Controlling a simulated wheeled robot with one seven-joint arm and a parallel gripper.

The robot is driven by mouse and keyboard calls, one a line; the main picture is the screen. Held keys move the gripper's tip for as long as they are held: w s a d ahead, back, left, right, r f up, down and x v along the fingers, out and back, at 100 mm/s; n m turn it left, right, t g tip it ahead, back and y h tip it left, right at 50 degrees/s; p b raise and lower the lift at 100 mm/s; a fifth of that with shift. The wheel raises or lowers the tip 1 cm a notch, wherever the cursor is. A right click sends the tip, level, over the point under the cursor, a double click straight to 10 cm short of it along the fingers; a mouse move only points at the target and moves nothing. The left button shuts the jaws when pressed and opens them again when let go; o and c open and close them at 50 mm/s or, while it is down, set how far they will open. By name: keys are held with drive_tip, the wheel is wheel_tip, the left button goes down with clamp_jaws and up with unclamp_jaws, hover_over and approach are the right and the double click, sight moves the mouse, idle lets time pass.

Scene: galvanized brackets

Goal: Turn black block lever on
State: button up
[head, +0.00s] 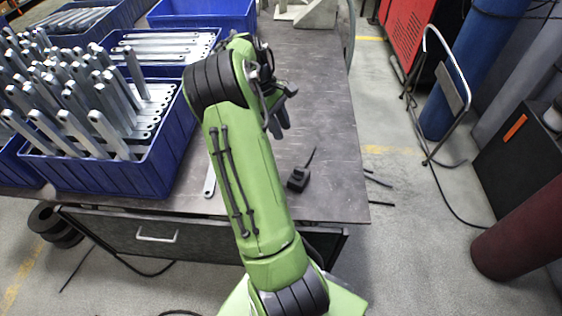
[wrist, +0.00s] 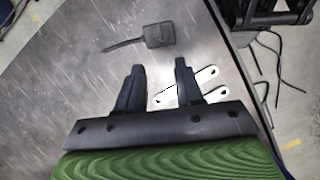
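The black block (head: 298,179) sits on the grey tabletop near its front right edge, with a thin dark lever (head: 311,157) sticking out from it and tilted up toward the back. In the wrist view the block (wrist: 159,35) is beyond my fingertips, and its lever (wrist: 122,45) points left. My gripper (head: 281,110) is above the table, behind the block in the head view. In the wrist view my gripper (wrist: 158,66) is open, with two black fingers apart and nothing between them. The block is not touched.
Blue bins (head: 100,180) full of galvanized brackets stand on the left of the table. A loose bracket (head: 210,180) lies on the tabletop left of my arm; brackets also show behind my right finger in the wrist view (wrist: 205,78). The tabletop right of my arm is mostly clear.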

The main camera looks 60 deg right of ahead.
sight(299, 170)
drive_tip(key=b+x, duration=0.6)
drive_tip(key=x, duration=1)
drive_tip(key=shift+w, duration=0.1)
drive_tip(key=shift+c, duration=0.3)
clamp_jaws()
